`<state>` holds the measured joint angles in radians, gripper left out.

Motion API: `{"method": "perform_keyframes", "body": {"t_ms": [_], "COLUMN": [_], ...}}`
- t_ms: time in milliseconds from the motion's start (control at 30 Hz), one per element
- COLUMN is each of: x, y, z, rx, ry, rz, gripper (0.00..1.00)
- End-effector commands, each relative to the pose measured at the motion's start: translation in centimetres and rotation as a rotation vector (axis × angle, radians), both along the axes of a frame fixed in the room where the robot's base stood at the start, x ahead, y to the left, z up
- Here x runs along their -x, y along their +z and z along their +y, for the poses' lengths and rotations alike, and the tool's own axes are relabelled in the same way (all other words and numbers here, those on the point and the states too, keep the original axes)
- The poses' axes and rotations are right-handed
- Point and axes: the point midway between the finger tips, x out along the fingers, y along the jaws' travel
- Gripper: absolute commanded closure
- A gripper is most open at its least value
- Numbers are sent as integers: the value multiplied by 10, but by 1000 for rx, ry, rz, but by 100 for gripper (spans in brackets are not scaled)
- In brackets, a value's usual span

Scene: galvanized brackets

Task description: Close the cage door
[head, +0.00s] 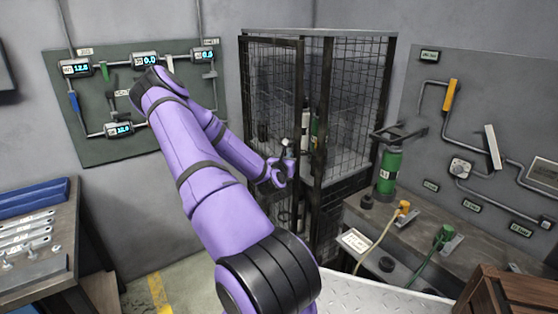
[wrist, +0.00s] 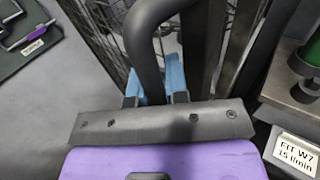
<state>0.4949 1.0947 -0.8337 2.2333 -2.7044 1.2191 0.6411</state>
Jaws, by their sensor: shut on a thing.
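The cage (head: 358,85) is a dark metal frame with wire mesh, standing in the back corner. Its mesh door (head: 272,85) is on the front left. A gap shows between the door's right edge and the cage post (head: 326,110), so the door looks ajar. My gripper (head: 286,155) is at the door's right edge, at mid height. In the wrist view, my gripper's blue fingers (wrist: 153,82) are shut on a thick black curved door handle (wrist: 146,38). The grip itself is partly hidden by the handle.
Gas cylinders show inside the cage. A green cylinder (head: 388,172) stands on the bench (head: 360,215) right of the cage. A wooden crate (head: 505,295) is at the lower right. A workbench (head: 50,275) with brackets stands at the left. Some floor is clear left of the cage.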

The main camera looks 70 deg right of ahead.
Motion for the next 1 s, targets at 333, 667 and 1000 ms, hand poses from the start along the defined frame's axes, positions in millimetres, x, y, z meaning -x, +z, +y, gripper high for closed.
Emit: {"method": "perform_keyframes", "body": {"t_ms": [333,667,1000], "x": [-2,-1,1], "y": [4,3,1], "z": [-5,-4,-3], "rx": [11,8,4], "ry": [19,16,11], "rz": [-2,-2,-1], "gripper": [100,60,60]}}
